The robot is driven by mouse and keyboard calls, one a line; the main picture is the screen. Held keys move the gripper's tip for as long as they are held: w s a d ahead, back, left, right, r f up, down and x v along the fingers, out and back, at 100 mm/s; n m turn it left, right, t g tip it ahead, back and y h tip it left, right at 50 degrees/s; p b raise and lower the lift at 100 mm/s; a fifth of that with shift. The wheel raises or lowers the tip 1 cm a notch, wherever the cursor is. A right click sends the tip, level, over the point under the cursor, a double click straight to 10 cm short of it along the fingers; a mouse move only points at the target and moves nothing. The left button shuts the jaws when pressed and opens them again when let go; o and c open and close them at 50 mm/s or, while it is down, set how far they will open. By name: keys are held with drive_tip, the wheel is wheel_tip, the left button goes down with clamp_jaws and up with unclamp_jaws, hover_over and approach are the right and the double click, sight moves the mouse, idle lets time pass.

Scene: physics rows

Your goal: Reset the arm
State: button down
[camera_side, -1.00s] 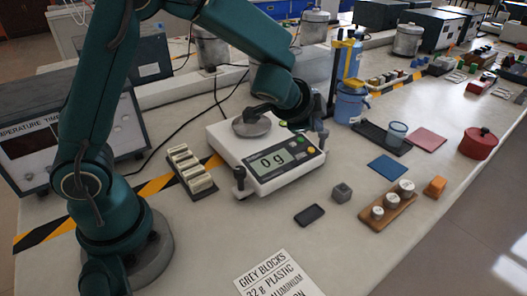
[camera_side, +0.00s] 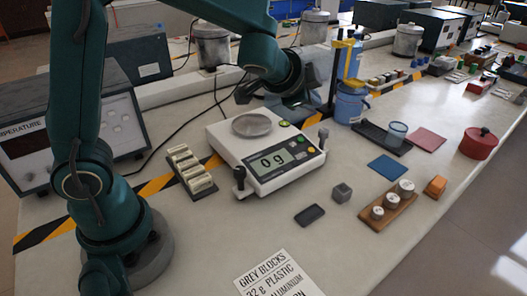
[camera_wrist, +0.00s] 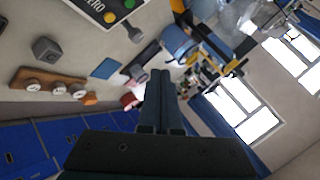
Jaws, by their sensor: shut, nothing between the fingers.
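My gripper (camera_side: 242,96) is raised above the back of the white scale (camera_side: 232,146) in the side view, clear of the scale's round metal pan (camera_side: 252,125). The pan is empty and the display (camera_side: 271,162) reads 0 g. In the wrist view, my gripper's two dark fingers (camera_wrist: 160,78) are together with nothing between them. My teal arm arches over from the left.
A grey cube (camera_side: 342,193), a dark shallow tray (camera_side: 310,215) and a wooden block with metal weights (camera_side: 388,207) lie in front. A rack of pale blocks (camera_side: 190,171) stands left of the scale. A blue container (camera_side: 351,104) stands behind right.

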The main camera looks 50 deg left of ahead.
drive_tip(key=s+a+r+n+g, duration=0.1)
drive_tip(key=s+a+r+n, duration=0.15)
drive_tip(key=s, duration=0.45)
drive_tip(key=s+a+r+n, duration=0.1)
drive_tip(key=s+r+n, duration=0.2)
drive_tip(key=s, duration=0.3)
drive_tip(key=s+d+f+n+g+h, duration=0.2)
drive_tip(key=s+d+f, duration=0.4)
drive_tip(key=s, duration=0.5)
drive_tip(key=shift+s+d+g+h, duration=0.2)
drive_tip(key=shift+g+h, duration=0.3)
drive_tip(key=shift+g, duration=0.3)
